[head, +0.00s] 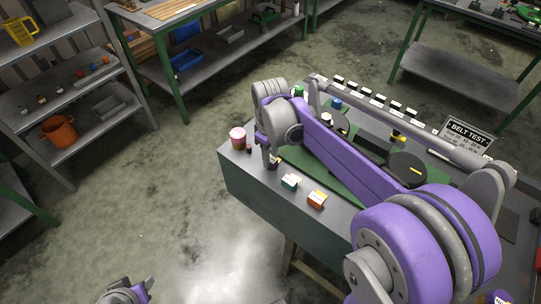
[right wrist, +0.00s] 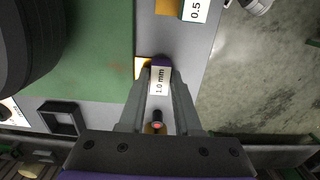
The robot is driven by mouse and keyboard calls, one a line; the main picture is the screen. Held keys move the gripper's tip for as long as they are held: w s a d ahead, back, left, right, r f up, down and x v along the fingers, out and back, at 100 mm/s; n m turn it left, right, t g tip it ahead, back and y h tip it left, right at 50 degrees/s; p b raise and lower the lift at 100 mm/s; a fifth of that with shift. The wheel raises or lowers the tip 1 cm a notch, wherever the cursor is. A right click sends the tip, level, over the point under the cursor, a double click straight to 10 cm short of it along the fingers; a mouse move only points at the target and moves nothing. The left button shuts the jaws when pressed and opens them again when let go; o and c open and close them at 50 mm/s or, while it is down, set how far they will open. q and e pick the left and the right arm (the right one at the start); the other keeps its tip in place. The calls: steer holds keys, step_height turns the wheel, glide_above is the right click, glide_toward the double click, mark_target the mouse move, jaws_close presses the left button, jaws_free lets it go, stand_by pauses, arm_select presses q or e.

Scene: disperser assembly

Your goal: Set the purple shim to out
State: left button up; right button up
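The purple shim (right wrist: 160,80) is a small block with a white "1.0 mm" label. In the right wrist view it sits between the fingertips of my right gripper (right wrist: 159,88), which appear to touch both its sides. In the head view my right gripper (head: 271,161) points down at the left end of the grey bench, with the shim at its tips; the arm hides part of this spot. I cannot tell whether the shim touches the bench top. My left gripper (head: 136,292) is at the bottom left over the floor, partly cut off, and its opening is unclear.
A teal-green block (head: 290,182) and an orange block (head: 317,199) stand along the bench's front edge. A pink-red jar (head: 238,138) stands at its left corner. A "BELT TEST" sign (head: 468,135) stands at the back right. My right arm covers much of the bench.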

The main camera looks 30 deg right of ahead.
jaws_close()
stand_by(1.2)
